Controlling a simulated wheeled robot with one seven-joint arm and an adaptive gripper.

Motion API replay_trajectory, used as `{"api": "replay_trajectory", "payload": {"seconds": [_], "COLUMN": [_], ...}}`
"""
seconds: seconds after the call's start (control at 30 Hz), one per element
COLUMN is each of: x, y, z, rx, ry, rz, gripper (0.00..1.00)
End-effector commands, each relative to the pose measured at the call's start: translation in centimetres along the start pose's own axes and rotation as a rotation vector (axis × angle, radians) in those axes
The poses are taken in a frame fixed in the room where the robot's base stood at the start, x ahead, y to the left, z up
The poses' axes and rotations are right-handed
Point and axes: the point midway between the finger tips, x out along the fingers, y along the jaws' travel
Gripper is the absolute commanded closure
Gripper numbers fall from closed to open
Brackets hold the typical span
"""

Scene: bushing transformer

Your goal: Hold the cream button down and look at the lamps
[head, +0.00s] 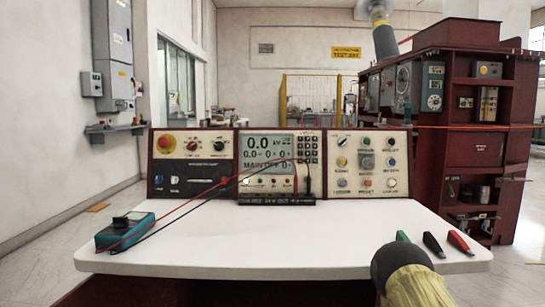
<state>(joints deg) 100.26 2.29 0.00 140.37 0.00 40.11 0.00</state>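The right-hand cream panel (354,151) of the console carries several small round buttons, knobs or lamps in rows. Yellowish, blue, red and whitish caps show among them. They are too small for me to tell which one is the cream button, or which lamps are lit. The middle panel has a lit display (267,151) reading 0.0 kV, with a row of small round fittings under it.
The white desktop (260,235) is mostly clear. A blue meter (126,231) lies at its left, with red and black leads running to the middle panel. Green, black and red clips (432,244) lie at the right edge. The left panel holds a red mushroom button (166,143). A dark red cabinet (462,185) stands behind, right.

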Motion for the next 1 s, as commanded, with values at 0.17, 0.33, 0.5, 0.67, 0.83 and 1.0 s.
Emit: {"api": "replay_trajectory", "payload": {"seconds": [0.17,0.33,0.5,0.67,0.83,1.0], "x": [0.0,0.0,0.0,0.0,0.0,0.0], "y": [0.0,0.0,0.0,0.0,0.0,0.0], "z": [0.0,0.0,0.0,0.0,0.0,0.0], "rx": [0.0,0.0,0.0,0.0,0.0,0.0], "ry": [0.0,0.0,0.0,0.0,0.0,0.0], "rz": [0.0,0.0,0.0,0.0,0.0,0.0], "gripper": [0.92,1.0,1.0,1.0,1.0,1.0]}}
